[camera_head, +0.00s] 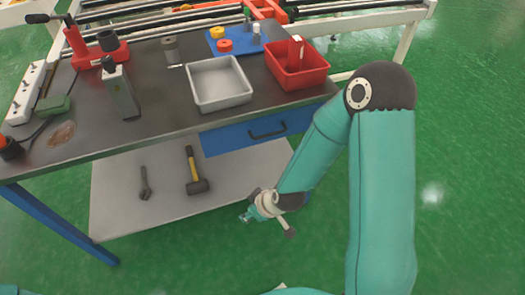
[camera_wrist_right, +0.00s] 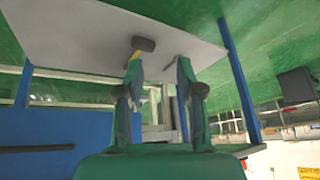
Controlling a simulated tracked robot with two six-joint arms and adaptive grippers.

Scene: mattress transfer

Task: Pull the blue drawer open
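The blue drawer (camera_head: 222,140) sits under the right part of the workbench top, its front flush with the bench edge and looking shut. Its dark bar handle (camera_head: 267,133) is on the front face. In the right wrist view the picture is upside down; the drawer (camera_wrist_right: 65,128) is at the left, with the handle (camera_wrist_right: 38,149) near the left edge. My right gripper (camera_head: 246,216) is below and in front of the drawer, apart from the handle. Its two fingers (camera_wrist_right: 158,68) are apart with nothing between them. My left gripper is not in view.
On the bench top (camera_head: 150,120) stand a grey tray (camera_head: 219,101), a red bin (camera_head: 299,82) and a grey bottle-like item (camera_head: 121,92). The lower shelf (camera_head: 120,205) holds a hammer (camera_head: 196,185) and a wrench (camera_head: 146,183). Green floor is free on the right.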

